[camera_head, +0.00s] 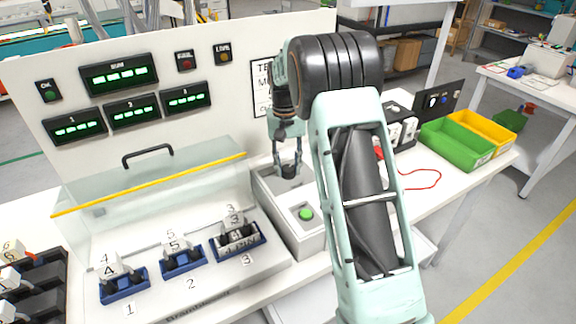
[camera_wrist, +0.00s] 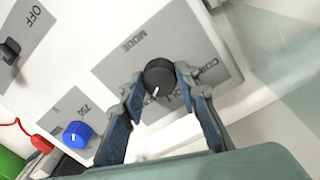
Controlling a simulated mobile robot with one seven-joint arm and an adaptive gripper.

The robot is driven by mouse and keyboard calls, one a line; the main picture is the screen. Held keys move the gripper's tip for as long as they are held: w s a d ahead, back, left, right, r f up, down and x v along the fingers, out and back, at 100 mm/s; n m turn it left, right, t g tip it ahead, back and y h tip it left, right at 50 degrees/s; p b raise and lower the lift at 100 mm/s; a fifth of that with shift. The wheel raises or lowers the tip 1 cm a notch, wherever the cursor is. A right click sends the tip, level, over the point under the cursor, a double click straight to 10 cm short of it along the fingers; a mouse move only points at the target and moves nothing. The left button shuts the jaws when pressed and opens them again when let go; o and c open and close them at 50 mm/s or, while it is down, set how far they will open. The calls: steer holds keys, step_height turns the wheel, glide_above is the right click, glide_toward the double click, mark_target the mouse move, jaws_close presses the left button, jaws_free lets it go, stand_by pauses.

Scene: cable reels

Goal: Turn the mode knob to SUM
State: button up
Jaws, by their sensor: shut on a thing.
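In the wrist view the black round mode knob (camera_wrist: 159,75) sits on a grey plate (camera_wrist: 120,75) lettered MODE. Its white pointer mark faces down in the picture, slightly left. My gripper (camera_wrist: 160,82) is shut on the knob, one finger on each side. Lettering starting with "CO" shows right of the knob, partly covered by a finger. I cannot read a SUM label. In the head view my gripper (camera_head: 288,170) points down over the white control box (camera_head: 308,240); the knob is hard to make out there.
A blue knob (camera_wrist: 77,134) and a black switch (camera_wrist: 10,50) marked OFF stand beside the mode plate. A clear cover (camera_head: 150,185) with a black handle stands left. Green (camera_head: 458,144) and yellow (camera_head: 485,130) bins stand right.

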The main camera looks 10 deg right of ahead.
mark_target(286, 168)
steer(key=o, duration=1.2)
steer(key=shift+c, duration=0.2)
step_height(286, 168, up, 12)
steer(key=shift+a, duration=0.25)
